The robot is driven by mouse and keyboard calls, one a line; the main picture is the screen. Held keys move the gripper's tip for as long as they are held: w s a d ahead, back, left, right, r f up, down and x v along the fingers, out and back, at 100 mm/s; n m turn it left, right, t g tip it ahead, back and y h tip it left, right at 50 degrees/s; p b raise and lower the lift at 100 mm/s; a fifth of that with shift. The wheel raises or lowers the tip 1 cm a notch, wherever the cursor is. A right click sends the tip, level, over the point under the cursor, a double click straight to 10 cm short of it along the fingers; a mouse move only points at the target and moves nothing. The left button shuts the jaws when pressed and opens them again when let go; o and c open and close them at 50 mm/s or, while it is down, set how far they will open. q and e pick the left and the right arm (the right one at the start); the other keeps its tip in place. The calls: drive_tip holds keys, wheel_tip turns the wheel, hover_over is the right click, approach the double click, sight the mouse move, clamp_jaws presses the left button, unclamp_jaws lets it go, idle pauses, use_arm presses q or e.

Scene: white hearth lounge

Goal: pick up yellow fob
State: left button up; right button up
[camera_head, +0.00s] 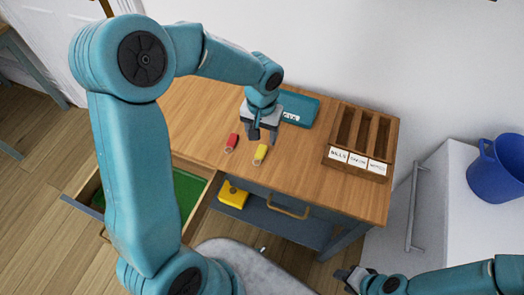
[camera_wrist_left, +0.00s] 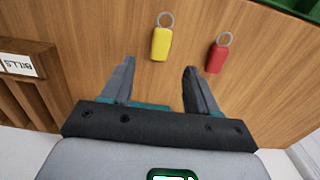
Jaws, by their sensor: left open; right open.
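The yellow fob (camera_head: 261,153) lies on the wooden desk top in the head view, just below and in front of my left gripper (camera_head: 262,136). In the left wrist view the yellow fob (camera_wrist_left: 161,42) has a metal ring at its top end and lies beyond the fingertips, roughly in line with the gap between them. My left gripper (camera_wrist_left: 157,75) is open and empty, pointing down at the desk. A red fob (camera_wrist_left: 217,57) with a ring lies beside the yellow one, also seen in the head view (camera_head: 232,142). My right gripper (camera_head: 350,278) is at the lower right, away from the desk.
A wooden sorter (camera_head: 362,142) with labelled slots stands at the desk's right. A teal box (camera_head: 300,107) lies behind the gripper. An open drawer (camera_head: 207,203) with a green lining is at left. A yellow object (camera_head: 233,195) sits below. A blue bucket (camera_head: 499,168) stands far right.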

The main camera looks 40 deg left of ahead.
sight(262, 150)
use_arm(q)
drive_tip(key=shift+s+f, duration=0.15)
drive_tip(key=shift+f, duration=0.65)
wheel_tip(262, 150, down, 5)
drive_tip(key=shift+f+p, duration=0.2)
drive_tip(key=shift+p, duration=0.15)
clamp_jaws()
